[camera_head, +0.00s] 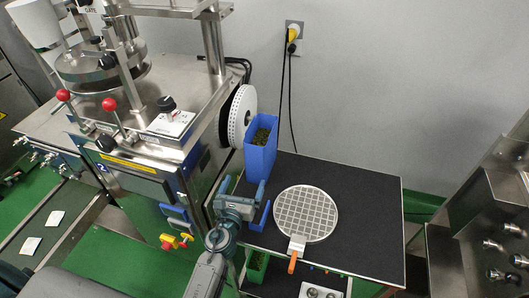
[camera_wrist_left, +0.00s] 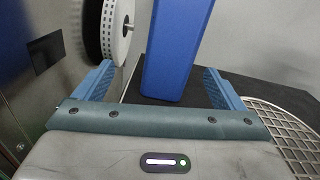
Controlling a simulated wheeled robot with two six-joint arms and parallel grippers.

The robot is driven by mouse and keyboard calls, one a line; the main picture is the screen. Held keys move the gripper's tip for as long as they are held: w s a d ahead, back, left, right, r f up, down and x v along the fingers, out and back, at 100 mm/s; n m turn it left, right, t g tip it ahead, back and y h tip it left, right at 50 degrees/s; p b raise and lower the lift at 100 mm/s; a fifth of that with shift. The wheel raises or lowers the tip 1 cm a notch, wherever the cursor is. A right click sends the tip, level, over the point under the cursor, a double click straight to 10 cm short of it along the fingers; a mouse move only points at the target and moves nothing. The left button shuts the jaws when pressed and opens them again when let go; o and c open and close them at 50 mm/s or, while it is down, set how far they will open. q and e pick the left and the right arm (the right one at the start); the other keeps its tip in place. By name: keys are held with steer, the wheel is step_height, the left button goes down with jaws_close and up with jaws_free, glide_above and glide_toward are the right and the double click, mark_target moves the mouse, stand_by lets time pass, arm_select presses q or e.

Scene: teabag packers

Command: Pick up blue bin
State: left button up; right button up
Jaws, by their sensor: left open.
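The blue bin (camera_head: 260,155) stands upright on the black table top, beside the steel machine, with greenish contents showing at its top. In the left wrist view the bin (camera_wrist_left: 178,50) is straight ahead, between the two blue fingers and a little beyond them. My left gripper (camera_head: 262,198) is open and empty, in front of the bin and low over the table; in the wrist view its fingers (camera_wrist_left: 160,85) are spread on either side of the bin. I cannot tell whether either finger touches it. My right gripper is not in view.
A round wire-mesh sieve (camera_head: 306,212) with an orange handle (camera_head: 293,262) lies on the black table (camera_head: 360,200) to the right. The steel machine (camera_head: 200,130) with a white perforated wheel (camera_head: 241,115) is close on the left. The table's back right is clear.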

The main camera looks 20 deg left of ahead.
mark_target(254, 169)
arm_select(q)
steer(key=shift+w+d+m+h, duration=0.5)
steer(key=shift+w+d+m, duration=0.3)
steer(key=shift+m, duration=0.2)
steer(key=w, duration=0.3)
steer(key=shift+w+a, duration=0.15)
steer(key=shift+w, duration=0.2)
steer(key=shift+w+f, duration=0.15)
steer(key=shift+w, duration=2.95)
steer(key=shift+s, duration=0.1)
steer(key=shift+c, duration=0.6)
steer(key=c, duration=1.1)
steer(key=shift+r, duration=0.2)
steer(key=shift+c, duration=1.4)
steer(key=shift+r, duration=0.1)
